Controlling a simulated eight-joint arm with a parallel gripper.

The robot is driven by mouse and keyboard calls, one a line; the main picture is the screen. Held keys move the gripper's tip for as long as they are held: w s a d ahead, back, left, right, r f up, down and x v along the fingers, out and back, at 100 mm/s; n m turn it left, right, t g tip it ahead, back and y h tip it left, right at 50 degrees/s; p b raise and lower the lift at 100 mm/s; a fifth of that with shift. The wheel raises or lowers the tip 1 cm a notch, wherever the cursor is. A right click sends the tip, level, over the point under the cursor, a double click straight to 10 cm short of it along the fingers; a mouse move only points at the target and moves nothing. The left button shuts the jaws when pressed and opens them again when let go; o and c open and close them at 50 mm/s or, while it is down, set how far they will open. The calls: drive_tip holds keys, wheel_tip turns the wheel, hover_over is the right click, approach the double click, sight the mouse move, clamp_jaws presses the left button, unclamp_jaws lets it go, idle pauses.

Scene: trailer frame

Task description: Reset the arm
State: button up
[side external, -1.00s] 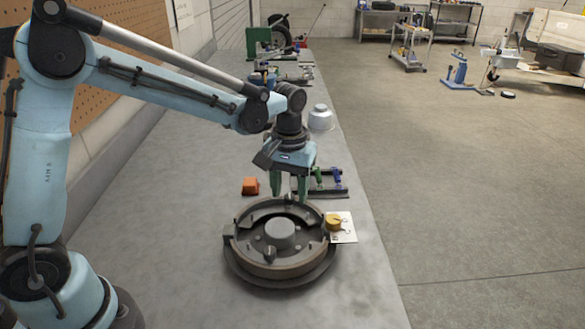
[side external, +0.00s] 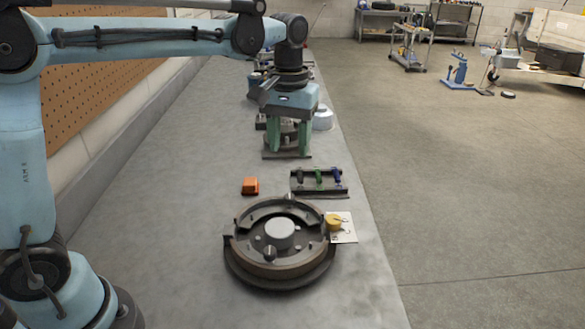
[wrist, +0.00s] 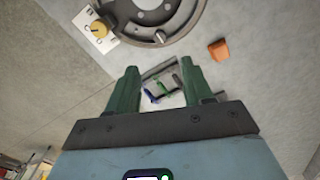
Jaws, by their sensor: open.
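My gripper (side external: 289,150) hangs above the bench with its two green fingers pointing down, spread apart and with nothing between them. In the wrist view my gripper (wrist: 160,85) also shows its green fingers apart, and a small rack (wrist: 163,80) is visible on the bench below, in the gap. The rack (side external: 319,193) holds green and blue pieces and sits nearer the camera than the gripper in the side external view. My arm is raised clear of the bench.
A round brake assembly (side external: 279,268) sits on the bench (side external: 170,215) in front. An orange block (side external: 250,186) lies behind it. A yellow round piece (side external: 333,222) rests on a white card (side external: 345,234). A clear-topped pale object (side external: 322,118) stands farther back. The left bench surface is free.

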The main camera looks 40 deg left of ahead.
drive_tip(key=shift+s, duration=0.1)
drive_tip(key=s+a+f+m+t, duration=0.1)
drive_tip(key=s+f+m+t, duration=0.1)
drive_tip(key=s, duration=0.4)
drive_tip(key=s+a+f+m+t, duration=0.2)
drive_tip(key=s+t, duration=0.3)
drive_tip(key=s, duration=0.2)
drive_tip(key=shift+a+f+m, duration=0.3)
drive_tip(key=shift+f, duration=0.1)
idle(0.4)
